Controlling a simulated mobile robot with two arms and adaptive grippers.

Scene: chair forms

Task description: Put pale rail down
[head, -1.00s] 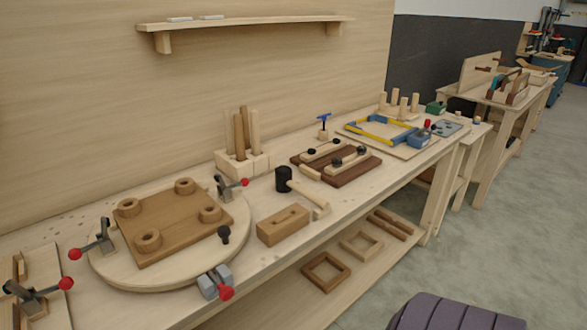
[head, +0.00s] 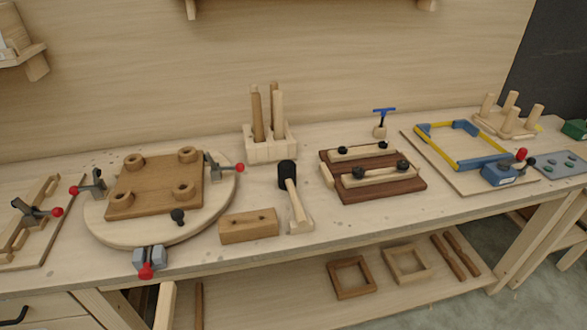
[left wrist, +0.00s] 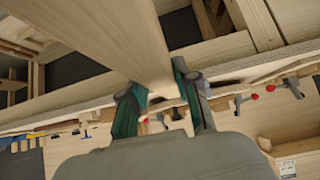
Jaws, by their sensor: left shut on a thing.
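In the left wrist view the pale rail (left wrist: 112,38) is a long, plain light-wood bar running from the upper left down to between the fingers. My left gripper (left wrist: 160,88) is shut on it, with one green-grey finger on each side. Its far end is cut off by the frame. In the head view neither gripper shows. A pale bar (head: 165,306) stands at the bottom edge there; I cannot tell whether it is the held rail or part of the bench.
The workbench (head: 345,222) carries a round clamping board (head: 112,232), a mallet (head: 293,200), a wooden block (head: 249,226), a peg holder (head: 270,150), a dark board with pale strips (head: 375,193) and a blue-yellow frame (head: 488,161). Wooden frames (head: 352,293) lie on the lower shelf. The bench's front strip is mostly clear.

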